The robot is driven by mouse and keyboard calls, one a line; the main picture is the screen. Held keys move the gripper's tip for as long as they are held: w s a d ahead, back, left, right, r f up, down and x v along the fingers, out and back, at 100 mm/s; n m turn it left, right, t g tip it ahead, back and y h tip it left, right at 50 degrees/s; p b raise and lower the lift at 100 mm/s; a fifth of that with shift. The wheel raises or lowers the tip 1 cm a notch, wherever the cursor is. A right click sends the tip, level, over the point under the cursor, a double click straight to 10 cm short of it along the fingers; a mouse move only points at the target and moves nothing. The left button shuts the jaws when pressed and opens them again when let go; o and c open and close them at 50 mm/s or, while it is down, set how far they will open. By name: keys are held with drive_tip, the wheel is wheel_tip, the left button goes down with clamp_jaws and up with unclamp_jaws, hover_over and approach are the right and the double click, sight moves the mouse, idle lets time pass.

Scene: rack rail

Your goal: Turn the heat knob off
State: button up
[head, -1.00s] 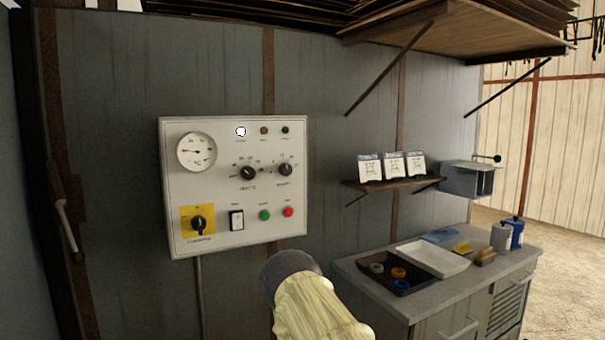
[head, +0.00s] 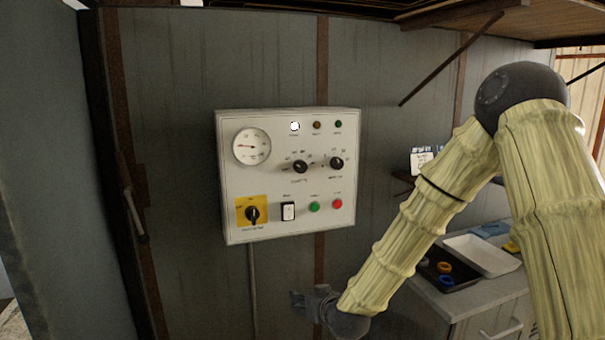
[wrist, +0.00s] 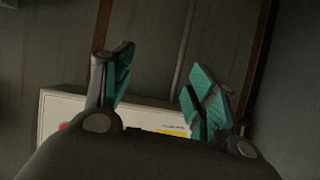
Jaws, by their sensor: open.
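The white control panel (head: 230,190) hangs on the grey wall. Its heat knob (head: 300,166) looks like the left of two black knobs at upper middle, though the lettering is blurred. The pointer angle of this knob is too small to read surely. My gripper (head: 304,302) is below the panel, apart from it and from the knob. In the wrist view my gripper (wrist: 163,84) is open, with nothing between its green-padded fingers. That view shows only part of the panel (wrist: 60,106) beyond the fingers; the heat knob is not visible there.
The panel also has a gauge (head: 251,146), a second black knob (head: 337,163), a yellow-backed rotary switch (head: 252,214), a rocker switch (head: 288,211), a green button (head: 314,207) and a red button (head: 337,204). A counter with a white tray (head: 482,256) stands at right.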

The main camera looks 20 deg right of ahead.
drive_tip(key=w+d+r+t+p, duration=0.15)
drive_tip(key=w+r, duration=0.25)
drive_tip(key=r, duration=1)
drive_tip(key=t+p, duration=0.2)
drive_tip(key=t, duration=0.2)
approach(302, 169)
drive_tip(key=shift+h, duration=0.4)
drive_tip(key=shift+w+a+p, duration=0.2)
drive_tip(key=shift+w+p, duration=0.75)
drive_tip(key=shift+w, duration=1.3)
drive_tip(key=shift+w+a+p, duration=0.2)
drive_tip(key=shift+w+p, duration=0.75)
drive_tip(key=shift+w, duration=1.3)
drive_tip(key=c, duration=1)
